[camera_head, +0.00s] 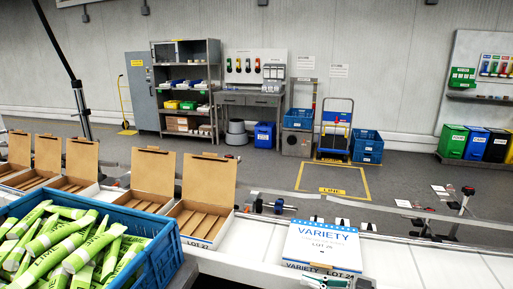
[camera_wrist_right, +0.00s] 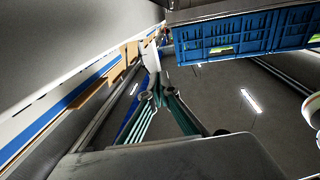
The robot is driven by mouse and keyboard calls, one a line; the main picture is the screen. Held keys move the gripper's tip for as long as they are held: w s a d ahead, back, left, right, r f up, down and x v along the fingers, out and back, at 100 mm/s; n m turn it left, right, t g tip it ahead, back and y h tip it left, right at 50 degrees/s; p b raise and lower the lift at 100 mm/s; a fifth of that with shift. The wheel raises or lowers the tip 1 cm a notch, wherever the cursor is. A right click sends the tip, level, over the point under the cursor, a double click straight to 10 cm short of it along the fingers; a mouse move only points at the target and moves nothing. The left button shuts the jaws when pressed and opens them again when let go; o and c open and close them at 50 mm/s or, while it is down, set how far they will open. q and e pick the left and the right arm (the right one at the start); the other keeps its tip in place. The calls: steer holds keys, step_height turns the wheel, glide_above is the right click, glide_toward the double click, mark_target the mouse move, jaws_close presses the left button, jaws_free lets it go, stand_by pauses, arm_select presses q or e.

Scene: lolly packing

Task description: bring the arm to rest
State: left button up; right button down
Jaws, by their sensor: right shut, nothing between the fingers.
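Most of the right arm is out of the head view. My left gripper is in neither view.
A blue crate (camera_head: 160,255) full of green packs stands at the lower left. Open cardboard boxes (camera_head: 203,209) with raised lids line the white conveyor (camera_head: 420,258). The conveyor is clear to the right of the closed box. Shelves and bins stand far behind.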

steer(key=s+a+f+m+t+h, duration=0.2)
steer(key=s+a+f+m+t, duration=0.1)
steer(key=s+a+f+t, duration=0.15)
steer(key=s+d+f+m+h, duration=0.3)
steer(key=s+f+h, duration=0.3)
steer(key=s+f, duration=0.2)
steer(key=s+d+f+m+h, duration=0.2)
steer(key=s+d+f+h, duration=0.4)
steer(key=s, duration=0.6)
steer(key=shift+d+f+m+g, duration=0.3)
steer(key=shift+f+m+g, duration=0.15)
steer(key=shift+f, duration=0.4)
